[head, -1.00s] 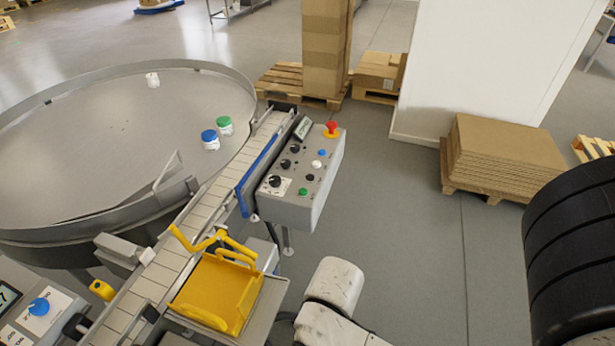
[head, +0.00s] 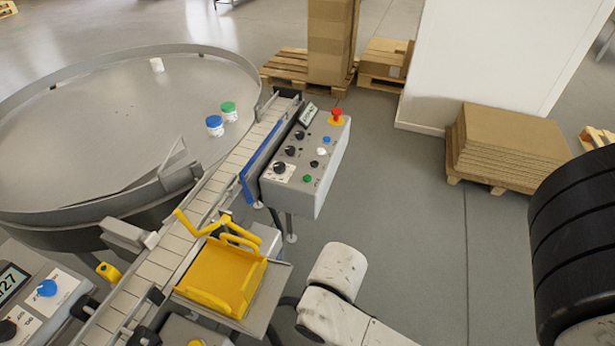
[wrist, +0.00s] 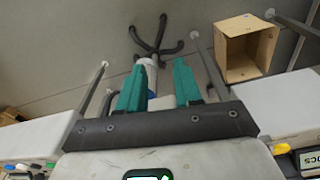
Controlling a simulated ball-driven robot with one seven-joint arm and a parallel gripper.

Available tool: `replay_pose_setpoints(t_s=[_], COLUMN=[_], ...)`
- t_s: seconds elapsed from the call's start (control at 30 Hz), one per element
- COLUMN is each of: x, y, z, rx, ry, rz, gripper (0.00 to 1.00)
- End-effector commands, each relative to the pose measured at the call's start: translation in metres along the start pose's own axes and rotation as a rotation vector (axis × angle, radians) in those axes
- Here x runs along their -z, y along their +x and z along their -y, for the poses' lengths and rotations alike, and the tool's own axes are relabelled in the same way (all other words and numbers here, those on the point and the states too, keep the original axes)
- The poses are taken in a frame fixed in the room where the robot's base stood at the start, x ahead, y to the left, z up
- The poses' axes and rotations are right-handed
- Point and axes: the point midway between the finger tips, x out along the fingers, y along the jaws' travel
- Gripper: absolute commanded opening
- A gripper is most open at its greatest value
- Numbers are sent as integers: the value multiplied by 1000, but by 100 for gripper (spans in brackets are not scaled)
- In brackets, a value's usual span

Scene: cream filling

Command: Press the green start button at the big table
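The green start button (head: 307,178) is a small round button on the near lower edge of the grey control box (head: 325,160). The box stands beside the conveyor at the right of the big round table (head: 100,110). My gripper is outside the head view, where only white links of my arm show at the bottom, below and right of the box. In the wrist view my gripper (wrist: 161,78) has two teal fingers set well apart, with nothing held between them.
The box also carries a red emergency knob (head: 337,117), a blue button (head: 326,139), a white button (head: 321,151) and black dials. A yellow guide (head: 220,275) sits below the box by the conveyor (head: 215,190). Stacked cardboard (head: 510,145) lies right; floor between is clear.

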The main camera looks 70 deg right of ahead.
Motion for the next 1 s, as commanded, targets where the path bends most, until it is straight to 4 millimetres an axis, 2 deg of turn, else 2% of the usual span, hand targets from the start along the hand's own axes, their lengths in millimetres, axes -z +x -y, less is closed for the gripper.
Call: replay_pose_setpoints(t_s=[0.07, 0.33, 1.0], x=[0, 0, 0], y=[0, 0, 0], z=[0, 0, 0], rx=[0, 0, 0], ry=[0, 0, 0], rz=[0, 0, 0], gripper=[26, 0, 0])
